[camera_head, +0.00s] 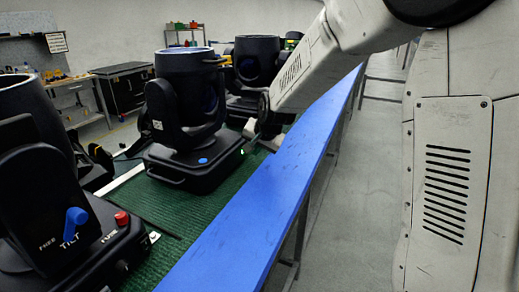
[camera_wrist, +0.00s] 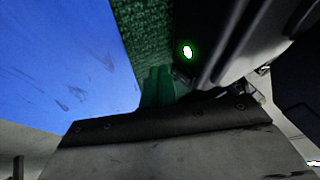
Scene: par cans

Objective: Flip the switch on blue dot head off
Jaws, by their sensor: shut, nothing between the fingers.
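The blue dot head is a black moving-head lamp (camera_head: 185,105) on a black base, upright on the green mat. A round blue dot (camera_head: 203,161) marks the top of its base. A small green light (camera_head: 243,152) glows on the base's right side; it also shows in the wrist view (camera_wrist: 187,51). The switch itself cannot be made out. My gripper (camera_head: 252,138) is shut and empty beside the base's right rear side, close to the green light. In the wrist view the fingertips (camera_wrist: 158,86) are dim and green-tinted, left of and below the light; contact cannot be told.
Another black head (camera_head: 50,190) with a blue TILT knob (camera_head: 74,222) and a red knob (camera_head: 122,219) stands at near left. More heads (camera_head: 257,62) stand behind. A blue rail (camera_head: 245,215) edges the green mat (camera_head: 160,205). The floor aisle at right is clear.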

